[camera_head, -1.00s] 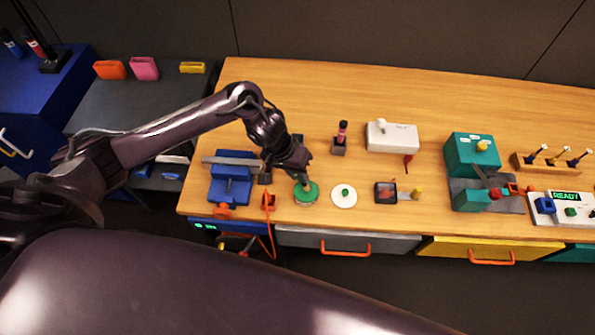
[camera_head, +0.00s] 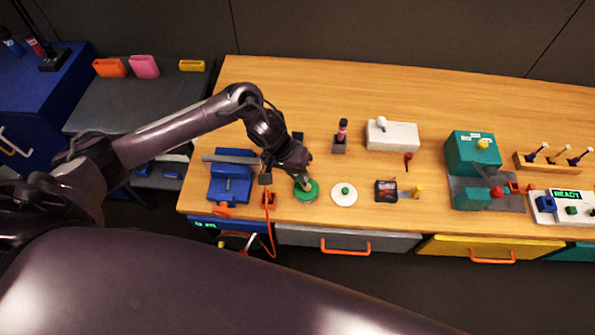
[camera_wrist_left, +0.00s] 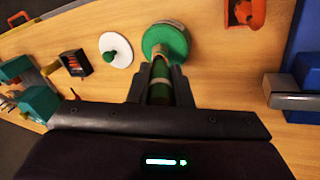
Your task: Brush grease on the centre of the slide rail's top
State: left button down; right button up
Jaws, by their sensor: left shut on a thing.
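My left gripper (camera_head: 300,178) is over the round green pot (camera_head: 307,194) near the table's front edge. In the left wrist view its fingers (camera_wrist_left: 160,84) are shut on a slim brush-like handle (camera_wrist_left: 159,91), green with a pale band. The handle's far end meets the green pot (camera_wrist_left: 168,40), and its tip is hidden. The slide rail (camera_head: 224,160) looks like the grey bar lying across the blue vise (camera_head: 230,186), left of the gripper. The bar's end also shows in the wrist view (camera_wrist_left: 294,101). My right gripper is not in view.
A white disc with a green knob (camera_head: 344,201) lies right of the pot. An orange holder with a cable (camera_head: 268,200) stands between vise and pot. A dark box (camera_head: 385,191) and a teal machine (camera_head: 470,155) stand further right. The table's back is mostly clear.

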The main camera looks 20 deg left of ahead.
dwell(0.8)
pick_arm(q)
jog(key=shift+f+p, duration=0.1)
jog(key=shift+p, duration=0.35)
dwell(0.5)
dwell(0.4)
notch_tip(320, 180, up, 5)
jog(key=p, duration=0.6)
jog(key=shift+r, duration=1.05)
